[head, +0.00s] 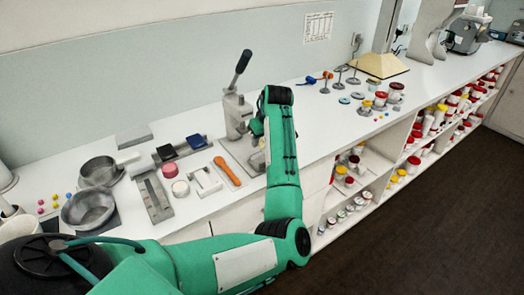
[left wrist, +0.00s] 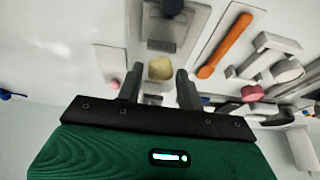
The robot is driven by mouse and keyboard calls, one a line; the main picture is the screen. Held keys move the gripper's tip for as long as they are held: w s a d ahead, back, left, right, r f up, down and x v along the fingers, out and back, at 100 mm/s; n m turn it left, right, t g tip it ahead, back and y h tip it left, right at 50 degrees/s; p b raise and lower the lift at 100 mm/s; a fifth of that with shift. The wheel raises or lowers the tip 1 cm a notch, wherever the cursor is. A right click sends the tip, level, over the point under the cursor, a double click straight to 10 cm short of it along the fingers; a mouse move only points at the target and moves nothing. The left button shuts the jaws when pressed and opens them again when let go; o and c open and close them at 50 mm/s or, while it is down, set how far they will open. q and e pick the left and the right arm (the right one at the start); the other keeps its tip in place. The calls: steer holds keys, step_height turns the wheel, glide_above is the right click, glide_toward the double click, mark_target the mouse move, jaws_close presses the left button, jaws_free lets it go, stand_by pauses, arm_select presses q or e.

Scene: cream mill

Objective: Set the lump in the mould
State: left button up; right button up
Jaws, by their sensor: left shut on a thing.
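The lump (left wrist: 161,68) is a small pale yellow block in the left wrist view. My left gripper (left wrist: 158,75) is shut on it, with one dark finger on either side. Beyond it lies a grey block with a darker recess (left wrist: 168,28), which may be the mould; the lump covers part of the view there, and I cannot tell whether they touch. In the head view my green left arm reaches over the counter beside the grey lever press (head: 236,112) and hides most of the gripper and lump. My right gripper is not in view.
An orange spatula (head: 227,171) lies left of the arm, also in the wrist view (left wrist: 226,46). Further left are a pink-topped pot (head: 170,170), dark blue blocks (head: 196,141) and metal pans (head: 88,207). Weights and jars (head: 381,97) stand to the right.

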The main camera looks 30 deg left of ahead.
arm_select(q)
steer(key=shift+s+f, duration=0.15)
steer(key=shift+f, duration=0.7)
steer(key=shift+f+p, duration=0.45)
steer(key=shift+f, duration=1.8)
steer(key=shift+f, duration=0.15)
steer(key=o, duration=0.9)
steer(key=shift+o, duration=0.2)
steer(key=b+v, duration=0.2)
steer(key=v, duration=1)
